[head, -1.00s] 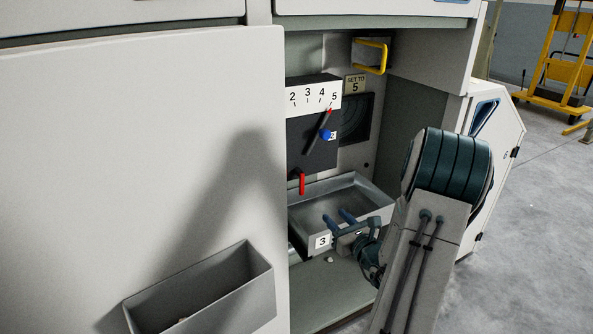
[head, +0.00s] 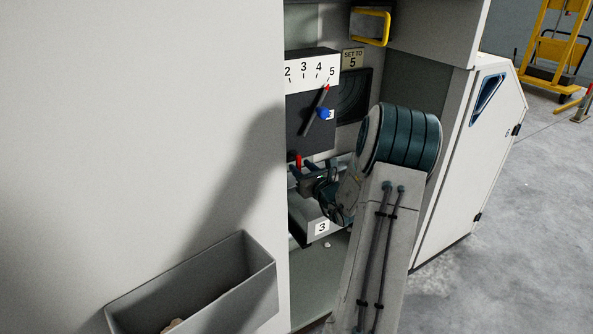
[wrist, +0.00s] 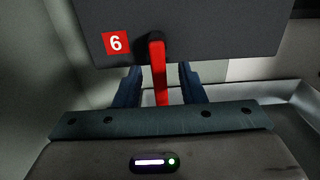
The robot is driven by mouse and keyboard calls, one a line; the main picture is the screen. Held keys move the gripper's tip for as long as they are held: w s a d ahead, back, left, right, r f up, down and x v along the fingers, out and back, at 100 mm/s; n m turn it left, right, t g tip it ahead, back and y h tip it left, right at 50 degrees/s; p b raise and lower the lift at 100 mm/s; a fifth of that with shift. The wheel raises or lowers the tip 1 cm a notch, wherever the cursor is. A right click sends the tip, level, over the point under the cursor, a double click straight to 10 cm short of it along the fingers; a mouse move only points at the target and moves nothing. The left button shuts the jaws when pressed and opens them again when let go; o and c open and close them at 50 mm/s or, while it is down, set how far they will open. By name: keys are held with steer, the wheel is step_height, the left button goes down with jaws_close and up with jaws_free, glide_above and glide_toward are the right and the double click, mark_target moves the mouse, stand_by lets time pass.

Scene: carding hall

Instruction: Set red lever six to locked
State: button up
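The red lever (wrist: 158,68) hangs straight down from a dark pivot on the dark panel (wrist: 210,30), beside a red plate marked 6 (wrist: 115,43). In the head view the lever (head: 298,160) shows only in part, at the panel's lower edge. My gripper (wrist: 160,78) is open, with one blue finger on each side of the lever and visible gaps between. The fingertips reach to the panel's lower edge. In the head view my gripper (head: 308,168) is at the lever, partly covered by my own wrist. No locked mark is readable.
Above on the panel is a dial pointer with a blue knob (head: 324,113), on a scale (head: 312,72) near 5. A grey tray marked 3 (head: 322,228) lies below. The cabinet's white wall (head: 150,130) closes in on the left. A yellow handle (head: 371,27) is above.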

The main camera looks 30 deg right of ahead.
steer(key=shift+w, duration=1.15)
